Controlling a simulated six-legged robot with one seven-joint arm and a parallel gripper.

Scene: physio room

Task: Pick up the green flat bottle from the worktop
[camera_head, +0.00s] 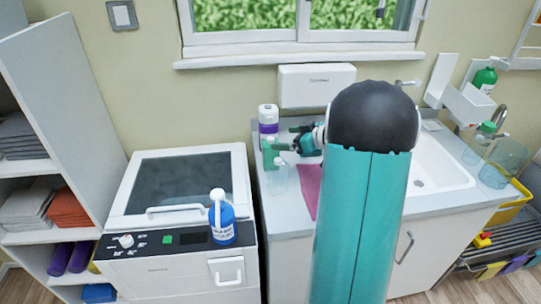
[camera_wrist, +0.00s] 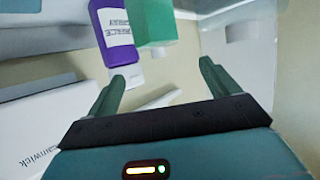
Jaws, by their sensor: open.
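The green flat bottle (camera_head: 270,153) stands on the worktop (camera_head: 277,215) near its left end, between a white and purple bottle (camera_head: 268,117) behind and a clear bottle (camera_head: 279,178) in front. My gripper (camera_head: 287,138) is open and empty, just right of the green bottle, with its fingers pointing left towards it. In the wrist view, my gripper (camera_wrist: 163,78) has its fingers spread, and the green bottle (camera_wrist: 156,25) shows beyond the fingertips, between their lines. The purple bottle (camera_wrist: 116,30) is close beside it on the left. The green bottle's far end is cut off there.
A pink cloth (camera_head: 308,188) lies right of the clear bottle. A white dispenser (camera_head: 316,86) hangs on the wall behind my gripper. A blue bottle (camera_head: 221,218) stands on the white machine (camera_head: 205,270) at left. The sink (camera_head: 440,165) lies to the right.

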